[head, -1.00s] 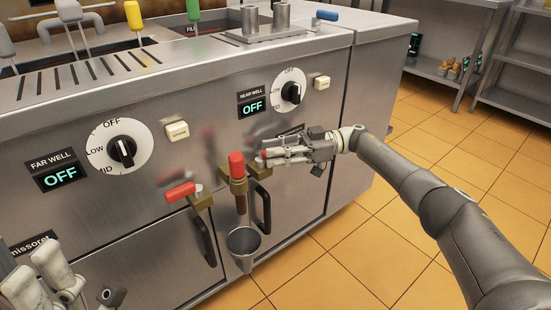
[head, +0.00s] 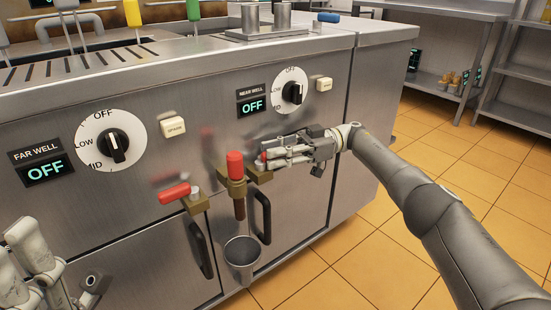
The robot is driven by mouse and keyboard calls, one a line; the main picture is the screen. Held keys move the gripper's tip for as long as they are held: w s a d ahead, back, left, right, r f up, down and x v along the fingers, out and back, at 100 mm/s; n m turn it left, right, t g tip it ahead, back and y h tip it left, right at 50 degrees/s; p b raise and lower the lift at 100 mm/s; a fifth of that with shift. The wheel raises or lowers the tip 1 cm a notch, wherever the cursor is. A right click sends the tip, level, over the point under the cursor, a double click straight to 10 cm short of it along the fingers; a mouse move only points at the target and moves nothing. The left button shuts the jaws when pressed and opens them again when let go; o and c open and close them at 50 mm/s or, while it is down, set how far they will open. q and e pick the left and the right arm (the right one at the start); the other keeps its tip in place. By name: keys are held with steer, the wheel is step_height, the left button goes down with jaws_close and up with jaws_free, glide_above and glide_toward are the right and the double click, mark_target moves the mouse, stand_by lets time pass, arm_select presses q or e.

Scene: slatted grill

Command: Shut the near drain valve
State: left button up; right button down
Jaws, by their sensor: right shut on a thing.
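Three red-handled brass valve fittings are on the steel front. The right one is below the near well dial; only a bit of its red handle (head: 262,157) shows, beside a brass body (head: 259,175). My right gripper (head: 268,158) is shut on this handle and hides most of it. The middle valve has an upright red handle (head: 235,164) over a brown spout (head: 239,208). The left valve's red handle (head: 174,193) lies sideways. My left gripper (head: 55,275) is at the lower left, away from the valves; its fingertips are unclear.
A metal cup (head: 241,252) is below the spout. Black door handles (head: 262,216) stick out beside it. The near well display (head: 252,106) and far well display (head: 45,169) both read OFF. Tiled floor (head: 345,265) lies open to the right, with shelving (head: 450,80) behind.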

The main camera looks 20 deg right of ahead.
stand_by(0.7)
steer(key=c, duration=1.3)
jaws_free()
